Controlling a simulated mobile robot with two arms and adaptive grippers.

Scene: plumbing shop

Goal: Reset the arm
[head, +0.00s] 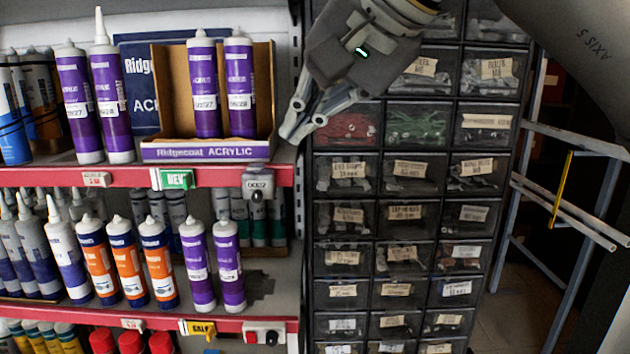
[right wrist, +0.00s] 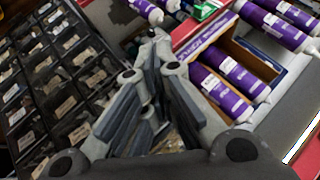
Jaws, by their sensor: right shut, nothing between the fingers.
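My right gripper (head: 290,135) is in the upper middle of the head view, between the tube shelf and the drawer cabinet. Its fingers point down and to the left. In the right wrist view the gripper (right wrist: 152,45) has its fingertips together and holds nothing. The purple sealant tubes in the Ridgecoat Acrylic box (head: 200,151) stand just left of it in the head view; the box also shows in the right wrist view (right wrist: 238,55). My left gripper is not in view.
The drawer cabinet (head: 381,185) with labelled bins stands right of the shelf. Purple tubes (head: 112,100) stand left of the box on the upper shelf (head: 120,176). Orange and purple tubes (head: 158,262) stand on the lower shelf. A metal rack (head: 570,205) is at the right.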

